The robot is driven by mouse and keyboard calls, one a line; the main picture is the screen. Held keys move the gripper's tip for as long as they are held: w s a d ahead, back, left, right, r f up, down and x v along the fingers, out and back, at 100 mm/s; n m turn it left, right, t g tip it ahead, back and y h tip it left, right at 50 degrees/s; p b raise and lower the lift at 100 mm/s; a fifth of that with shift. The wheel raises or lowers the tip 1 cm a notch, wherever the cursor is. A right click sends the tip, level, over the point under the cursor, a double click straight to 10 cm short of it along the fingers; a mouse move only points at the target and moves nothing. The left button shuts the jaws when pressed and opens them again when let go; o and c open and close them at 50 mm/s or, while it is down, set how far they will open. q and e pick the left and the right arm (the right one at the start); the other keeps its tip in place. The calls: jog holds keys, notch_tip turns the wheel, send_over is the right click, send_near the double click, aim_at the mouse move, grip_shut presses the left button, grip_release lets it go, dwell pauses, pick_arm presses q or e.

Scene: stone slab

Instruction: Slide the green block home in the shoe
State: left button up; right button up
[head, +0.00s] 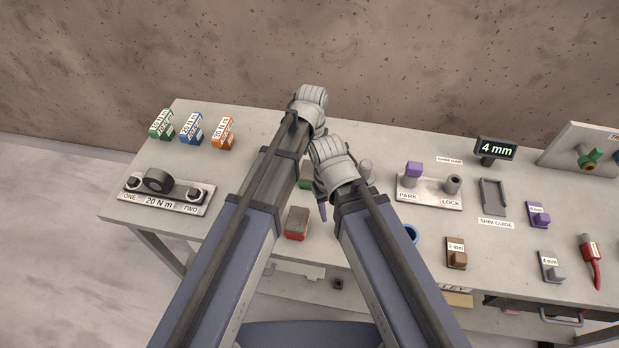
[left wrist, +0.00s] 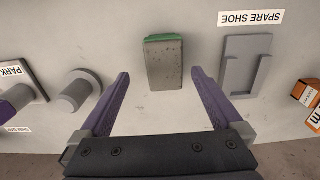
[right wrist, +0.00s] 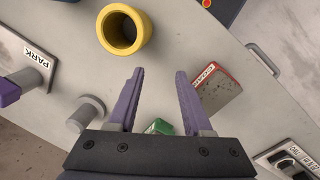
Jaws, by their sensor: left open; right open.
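The green block (left wrist: 164,38) shows in the left wrist view as a speckled grey face with a green edge, between and beyond my left fingertips. In the head view it (head: 305,183) is partly covered by my left arm. A grey shoe (left wrist: 240,75), labelled SPARE SHOE, lies to its right in the left wrist view, apart from it. My left gripper (head: 311,105) is open and empty over the back of the slab. My right gripper (head: 335,165) is open and empty; in the right wrist view a green corner (right wrist: 160,127) shows low between its finger bases.
A red block (head: 296,222) lies nearer the front. A grey post (head: 365,168) and the PARK/LOCK plate (head: 430,192) stand to the right. A yellow ring-shaped cup (right wrist: 125,30) shows in the right wrist view. Torque blocks (head: 192,130) sit back left. My arms hide the slab's middle.

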aim_at(309, 169)
pick_arm(q)
jog(key=shift+w+a+f+b, duration=0.1)
jog(key=shift+a+f+b, duration=0.05)
jog(key=shift+f+b, duration=1.2)
jog(key=shift+w+a+f+b, duration=0.1)
jog(key=shift+a+f+b, duration=0.05)
jog(key=shift+f+b, duration=1.2)
pick_arm(e)
jog(key=shift+f, duration=2.75)
pick_arm(q)
jog(key=shift+c, duration=0.4)
pick_arm(e)
jog(key=shift+r, duration=0.1)
pick_arm(q)
grip_shut()
